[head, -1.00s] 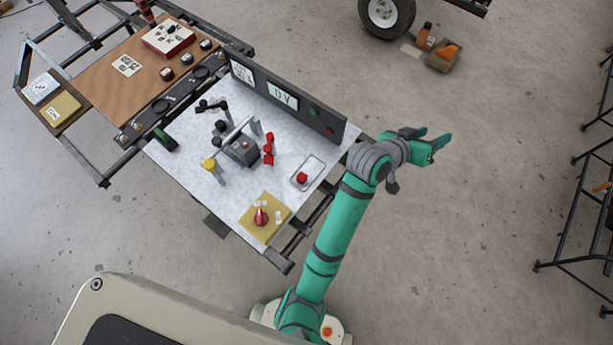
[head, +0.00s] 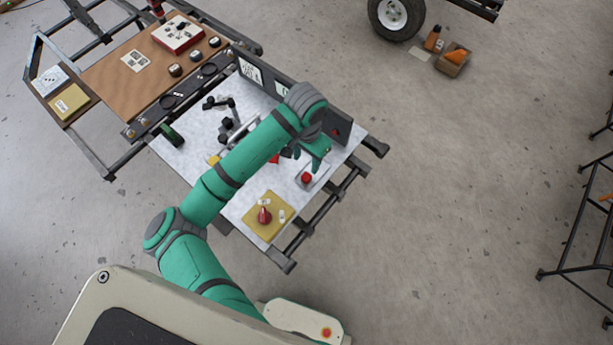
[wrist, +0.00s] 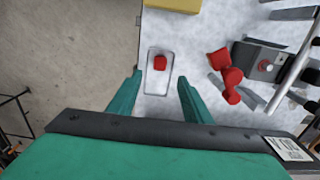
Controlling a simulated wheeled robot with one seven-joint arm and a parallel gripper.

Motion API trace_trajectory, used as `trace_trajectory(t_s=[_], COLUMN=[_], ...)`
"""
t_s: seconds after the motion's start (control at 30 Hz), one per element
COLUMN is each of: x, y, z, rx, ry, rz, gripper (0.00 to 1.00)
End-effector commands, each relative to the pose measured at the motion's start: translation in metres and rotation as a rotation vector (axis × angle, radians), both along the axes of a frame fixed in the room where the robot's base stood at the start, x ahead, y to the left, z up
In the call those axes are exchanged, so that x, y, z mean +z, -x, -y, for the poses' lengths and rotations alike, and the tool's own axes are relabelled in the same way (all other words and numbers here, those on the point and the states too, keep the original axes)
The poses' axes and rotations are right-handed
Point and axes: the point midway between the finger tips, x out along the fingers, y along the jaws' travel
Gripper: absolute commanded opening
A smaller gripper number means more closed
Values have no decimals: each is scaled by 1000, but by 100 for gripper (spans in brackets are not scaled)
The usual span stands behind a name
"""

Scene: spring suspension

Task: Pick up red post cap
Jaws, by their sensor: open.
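A small red cap (head: 307,178) sits in a shallow clear-grey tray (head: 322,172) at the right side of the white worktop. In the wrist view the red cap (wrist: 160,63) lies toward the far end of the tray (wrist: 155,88), centred between the fingers and just beyond their tips. My gripper (head: 312,160) hangs over the worktop near the tray, open and empty. In the wrist view both green fingers of my gripper (wrist: 160,77) are spread. The exact height above the cap is hard to tell.
A red knob-like part stands on a yellow pad (head: 281,203). A red clamp-like part (wrist: 231,83) and a grey box (wrist: 258,62) stand beside the tray. A dark upright panel (head: 339,128) runs along the worktop's back edge. My arm hides part of the worktop.

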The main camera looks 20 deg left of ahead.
Motion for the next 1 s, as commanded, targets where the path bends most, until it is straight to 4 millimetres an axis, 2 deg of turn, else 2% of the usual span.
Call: trace_trajectory(t_s=[0.3, 0.53, 0.8, 1.0], x=[-44, -58, -94, -104], y=[1, 0, -1, -1], z=[-1, -1, 0, 0], rx=[1, 0, 1, 1], ry=[-2, -2, -2, -1], rz=[-3, -2, -2, -1], gripper=[45, 45, 45, 45])
